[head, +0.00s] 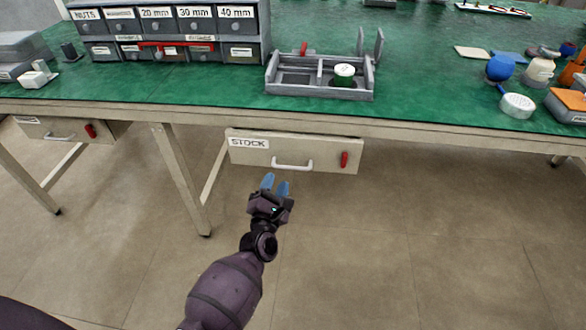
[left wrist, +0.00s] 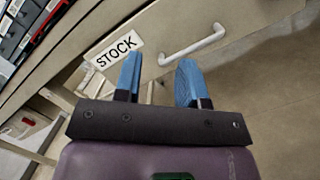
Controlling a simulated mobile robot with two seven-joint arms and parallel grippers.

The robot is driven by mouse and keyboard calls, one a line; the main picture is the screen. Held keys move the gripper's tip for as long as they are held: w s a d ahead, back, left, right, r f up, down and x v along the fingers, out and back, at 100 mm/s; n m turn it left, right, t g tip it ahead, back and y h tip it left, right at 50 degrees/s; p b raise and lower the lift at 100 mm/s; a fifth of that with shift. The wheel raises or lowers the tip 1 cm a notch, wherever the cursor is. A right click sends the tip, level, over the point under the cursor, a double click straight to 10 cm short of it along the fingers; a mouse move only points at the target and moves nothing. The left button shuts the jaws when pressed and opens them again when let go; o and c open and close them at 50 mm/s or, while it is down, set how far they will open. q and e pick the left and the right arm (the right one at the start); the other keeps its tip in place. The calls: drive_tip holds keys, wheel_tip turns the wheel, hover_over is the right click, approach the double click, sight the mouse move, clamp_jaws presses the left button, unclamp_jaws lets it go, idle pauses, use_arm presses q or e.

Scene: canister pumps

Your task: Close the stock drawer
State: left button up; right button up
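The stock drawer (head: 320,153) hangs under the bench's front edge, with a "STOCK" label, a white bar handle (head: 292,165) and a red latch (head: 344,159). Its front shows in the head view; how far it stands out is hard to tell. My left gripper (head: 275,184) is below and in front of the drawer, a little left of the handle, with blue fingers apart and nothing between them. In the left wrist view the handle (left wrist: 193,45) is beyond the fingertips, apart from them. My right gripper is not in view.
The green bench top (head: 430,80) carries a labelled bin rack (head: 170,30), a grey compartment tray (head: 320,88) and several small items at right. A second drawer (head: 62,131) is at far left. A bench leg (head: 180,178) stands left of my gripper. Floor in front is clear.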

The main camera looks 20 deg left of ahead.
sight(291, 167)
use_arm(q)
wheel_tip(291, 167, down, 6)
drive_tip(key=a+m+h+b, duration=0.2)
drive_tip(key=m+h, duration=0.4)
drive_tip(key=m, duration=0.8)
drive_tip(key=shift+w+d+r+b, duration=0.3)
drive_tip(key=shift+w+b, duration=0.15)
drive_tip(key=shift+w, duration=1.45)
drive_tip(key=shift+w+d+r+b, duration=0.25)
drive_tip(key=shift+w+b, duration=0.25)
drive_tip(key=shift+w, duration=1.35)
drive_tip(key=shift+w+d+r+b, duration=0.3)
drive_tip(key=shift+w+b, duration=0.15)
drive_tip(key=shift+w, duration=1.45)
clamp_jaws()
